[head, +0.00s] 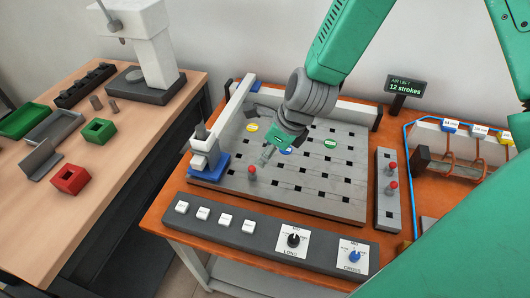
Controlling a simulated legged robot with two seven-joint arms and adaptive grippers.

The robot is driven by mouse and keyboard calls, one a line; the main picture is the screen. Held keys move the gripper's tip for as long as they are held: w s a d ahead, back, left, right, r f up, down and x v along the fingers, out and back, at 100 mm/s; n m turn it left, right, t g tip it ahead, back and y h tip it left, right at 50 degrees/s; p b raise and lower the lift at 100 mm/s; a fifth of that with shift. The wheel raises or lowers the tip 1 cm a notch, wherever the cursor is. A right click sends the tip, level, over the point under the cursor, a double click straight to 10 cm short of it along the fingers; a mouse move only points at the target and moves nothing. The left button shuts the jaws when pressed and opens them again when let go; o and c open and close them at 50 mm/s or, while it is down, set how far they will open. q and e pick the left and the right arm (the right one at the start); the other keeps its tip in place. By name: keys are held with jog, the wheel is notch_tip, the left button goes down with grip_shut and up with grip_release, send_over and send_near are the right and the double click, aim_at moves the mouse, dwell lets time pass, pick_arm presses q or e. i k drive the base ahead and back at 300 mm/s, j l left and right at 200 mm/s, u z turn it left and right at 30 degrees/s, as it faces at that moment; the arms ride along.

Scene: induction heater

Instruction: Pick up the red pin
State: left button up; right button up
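Three red-topped pins are in the head view. One red pin (252,173) stands upright on the front left of the grey slotted plate (318,197). The other two, a rear pin (393,168) and a front pin (391,187), stand in a narrow grey block (386,213) right of the plate. My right gripper (262,142) is over the left half of the plate, above and just behind the pin there. Its fingers look spread and hold nothing visible. Whether a finger touches that pin cannot be told. My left gripper is not in view.
A white swing arm on a blue base (209,167) stands left of the plate. A control panel (265,232) with buttons and two knobs lies in front. A display (404,88) and a blue-framed rack (463,130) are right. The left table (130,135) holds a red block (70,180).

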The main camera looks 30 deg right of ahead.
aim_at(391, 190)
jog(key=k, duration=1)
